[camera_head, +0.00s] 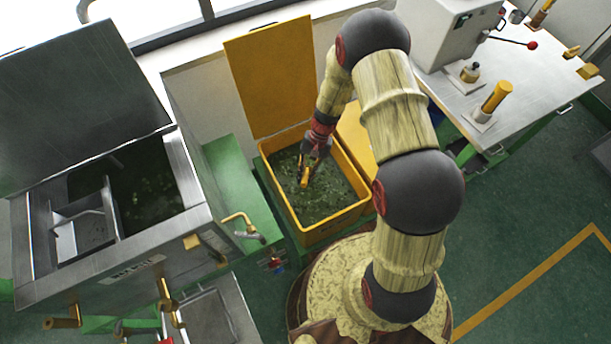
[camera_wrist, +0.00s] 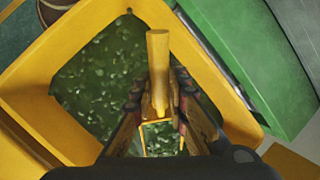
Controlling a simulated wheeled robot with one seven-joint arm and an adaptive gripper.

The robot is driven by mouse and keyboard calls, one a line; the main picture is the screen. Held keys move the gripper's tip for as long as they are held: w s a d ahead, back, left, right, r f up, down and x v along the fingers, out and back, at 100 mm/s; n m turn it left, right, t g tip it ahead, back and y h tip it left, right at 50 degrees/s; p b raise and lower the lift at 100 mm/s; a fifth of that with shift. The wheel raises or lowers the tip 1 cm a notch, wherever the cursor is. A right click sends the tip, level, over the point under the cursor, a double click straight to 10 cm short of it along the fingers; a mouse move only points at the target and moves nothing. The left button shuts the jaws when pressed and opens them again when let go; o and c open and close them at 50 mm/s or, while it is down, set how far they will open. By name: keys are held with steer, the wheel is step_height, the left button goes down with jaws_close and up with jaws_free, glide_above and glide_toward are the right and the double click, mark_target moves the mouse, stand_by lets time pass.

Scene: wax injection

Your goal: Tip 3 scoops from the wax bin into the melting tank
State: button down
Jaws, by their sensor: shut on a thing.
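The yellow wax bin (camera_head: 327,231) stands open in the middle of the head view, its lid (camera_head: 268,77) raised behind it. It holds dark green wax pieces (camera_head: 334,202). In the wrist view the bin's rim (camera_wrist: 27,113) surrounds the wax (camera_wrist: 92,90). My gripper (camera_head: 306,171) is over the bin, pointing down. It is shut on the yellow handle of the scoop (camera_wrist: 158,58). The scoop's lower end is partly hidden by my fingers, so I cannot tell whether it holds wax. The steel melting tank (camera_head: 144,255) stands open at the left, with green contents (camera_head: 150,195).
The tank's lid (camera_head: 75,100) is raised. A brass tap (camera_head: 238,220) sticks out between tank and bin. A green stand (camera_head: 232,175) lies between them and also shows in the wrist view (camera_wrist: 245,60). A steel bench (camera_head: 455,85) with a machine is at the right.

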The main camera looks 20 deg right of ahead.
step_height(320, 180, up, 13)
steer(key=p, duration=0.8)
steer(key=shift+r, duration=0.15)
stand_by(0.7)
